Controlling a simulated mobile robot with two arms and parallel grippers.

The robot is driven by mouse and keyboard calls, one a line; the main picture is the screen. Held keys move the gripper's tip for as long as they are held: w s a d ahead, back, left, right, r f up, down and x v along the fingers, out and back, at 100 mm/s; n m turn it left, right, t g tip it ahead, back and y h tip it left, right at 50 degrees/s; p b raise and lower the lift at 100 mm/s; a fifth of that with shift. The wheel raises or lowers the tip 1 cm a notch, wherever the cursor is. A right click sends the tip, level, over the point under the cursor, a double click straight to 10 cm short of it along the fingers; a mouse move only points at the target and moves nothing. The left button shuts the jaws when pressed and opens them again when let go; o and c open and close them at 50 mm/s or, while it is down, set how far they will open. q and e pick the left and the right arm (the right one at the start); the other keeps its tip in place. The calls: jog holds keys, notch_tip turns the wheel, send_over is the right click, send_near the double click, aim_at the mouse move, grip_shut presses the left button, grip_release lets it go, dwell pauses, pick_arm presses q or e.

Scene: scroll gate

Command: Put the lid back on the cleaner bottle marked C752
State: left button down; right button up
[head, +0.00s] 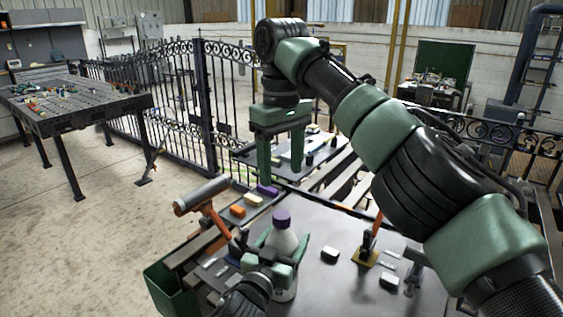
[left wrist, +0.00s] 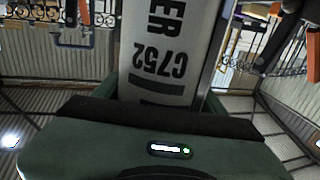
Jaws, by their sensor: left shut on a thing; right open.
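The white cleaner bottle (head: 283,240) stands upright at the bench's near part with a purple top (head: 282,218). I cannot tell whether this purple top is a separate lid fully seated on it. My left gripper (head: 283,244) is shut around the bottle's body. In the left wrist view the bottle's label (left wrist: 165,55) reads C752, upside down, between the fingers. My right gripper (head: 281,172) is open and empty, fingers pointing down, beyond and above the bottle.
Orange, yellow and purple blocks (head: 252,199) lie in a row along the bench's left edge, near an orange-handled tool (head: 203,197). Small white pieces (head: 330,254) and an orange-handled item on a yellow base (head: 366,256) stand right of the bottle. A black iron gate (head: 190,100) stands behind.

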dwell(0.4)
pick_arm(q)
jog(key=shift+c, duration=0.4)
grip_release()
jog(key=b+v, duration=0.1)
jog(key=v, duration=0.6)
jog(key=shift+s, duration=0.4)
jog(key=shift+a, duration=0.15)
